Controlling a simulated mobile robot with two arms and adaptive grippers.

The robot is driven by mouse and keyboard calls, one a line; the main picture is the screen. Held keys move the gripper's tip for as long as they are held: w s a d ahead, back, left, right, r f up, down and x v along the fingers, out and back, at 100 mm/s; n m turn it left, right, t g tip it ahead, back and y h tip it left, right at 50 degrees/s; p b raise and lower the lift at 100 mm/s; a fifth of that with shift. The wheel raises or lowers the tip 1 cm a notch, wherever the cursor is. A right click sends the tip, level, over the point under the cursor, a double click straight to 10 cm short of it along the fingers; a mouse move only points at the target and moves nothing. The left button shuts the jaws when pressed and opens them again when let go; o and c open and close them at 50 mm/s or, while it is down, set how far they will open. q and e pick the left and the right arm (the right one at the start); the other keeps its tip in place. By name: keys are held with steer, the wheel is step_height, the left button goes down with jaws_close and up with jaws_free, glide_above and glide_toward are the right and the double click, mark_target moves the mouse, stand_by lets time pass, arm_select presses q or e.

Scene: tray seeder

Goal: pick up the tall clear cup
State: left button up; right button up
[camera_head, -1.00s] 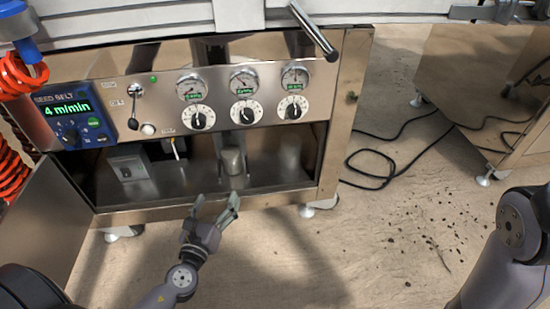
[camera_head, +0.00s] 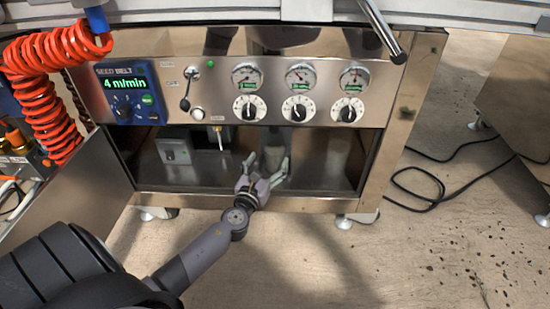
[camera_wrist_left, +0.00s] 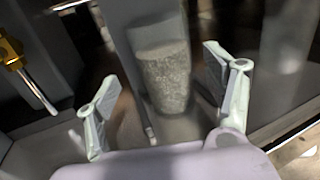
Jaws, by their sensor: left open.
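The tall clear cup (camera_wrist_left: 163,78) stands inside the open cabinet bay and is partly filled with pale grains. In the left wrist view it is upright, a little tilted by the camera. In the head view the cup (camera_head: 273,145) is small and partly hidden behind my left gripper. My left gripper (camera_head: 267,164) is open at the front of the bay, its fingers pointing in towards the cup. In the left wrist view one finger is on each side of the cup, with gaps between. Whether the fingertips reach as far as the cup is hard to tell. My right gripper is out of view.
The bay lies under a panel with gauges (camera_head: 299,77) and knobs. A metal box (camera_head: 174,151) stands left in the bay. A brass-topped nozzle (camera_wrist_left: 12,52) is left of the cup. The cabinet's bottom edge (camera_head: 300,203) runs below my gripper. An open door (camera_head: 80,200) stands at left.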

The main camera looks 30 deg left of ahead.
mark_target(278, 145)
arm_select(q)
steer(key=x, duration=0.3)
steer(key=b+x, duration=0.1)
steer(key=x, duration=0.1)
steer(key=shift+w+d+r, duration=0.1)
steer(key=shift+d+r, duration=0.15)
steer(key=shift+r, duration=0.15)
steer(key=shift+c, duration=0.5)
steer(key=c, duration=1.3)
steer(key=shift+o, duration=0.2)
steer(key=shift+r, duration=0.1)
